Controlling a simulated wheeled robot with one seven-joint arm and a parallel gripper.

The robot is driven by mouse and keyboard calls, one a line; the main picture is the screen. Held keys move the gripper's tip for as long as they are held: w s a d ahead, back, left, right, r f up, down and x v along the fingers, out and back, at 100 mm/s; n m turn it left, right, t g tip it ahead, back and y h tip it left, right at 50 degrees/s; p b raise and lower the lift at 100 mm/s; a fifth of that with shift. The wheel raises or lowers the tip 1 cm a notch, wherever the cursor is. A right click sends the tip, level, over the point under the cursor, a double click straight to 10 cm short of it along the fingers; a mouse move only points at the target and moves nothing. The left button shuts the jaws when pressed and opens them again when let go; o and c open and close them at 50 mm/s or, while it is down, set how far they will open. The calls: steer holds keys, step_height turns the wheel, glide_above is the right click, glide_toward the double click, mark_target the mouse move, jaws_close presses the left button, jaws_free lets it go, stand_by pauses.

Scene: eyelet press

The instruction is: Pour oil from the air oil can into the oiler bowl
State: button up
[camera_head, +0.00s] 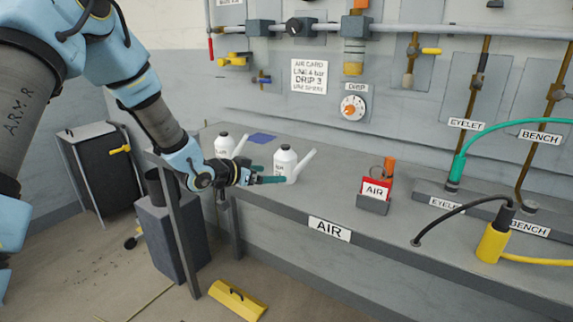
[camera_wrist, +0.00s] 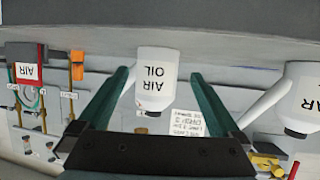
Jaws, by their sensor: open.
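The air oil can (camera_head: 285,163) is a white bottle with a dark cap and a long white spout angled up to the right. It stands upright on the grey bench. My gripper (camera_head: 272,175) is open at the can's near left side, low on its body. In the wrist view, which is upside down, the can (camera_wrist: 156,75) shows its AIR OIL label between my green fingers (camera_wrist: 160,78), with gaps on both sides.
A similar white can (camera_head: 224,146) stands to the left; its label is partly readable in the wrist view (camera_wrist: 302,95). A red AIR card holder (camera_head: 375,190) and a yellow-black connector (camera_head: 493,243) with hoses stand to the right. The bench between is clear.

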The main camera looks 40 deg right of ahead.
steer(key=p+x, duration=0.2)
steer(key=x, duration=0.2)
steer(key=shift+s+d+f, duration=0.2)
steer(key=shift+w+d+f, duration=0.1)
steer(key=shift+d+f, duration=0.25)
steer(key=shift+d, duration=0.1)
steer(key=shift+r, duration=0.1)
steer(key=c, duration=1.5)
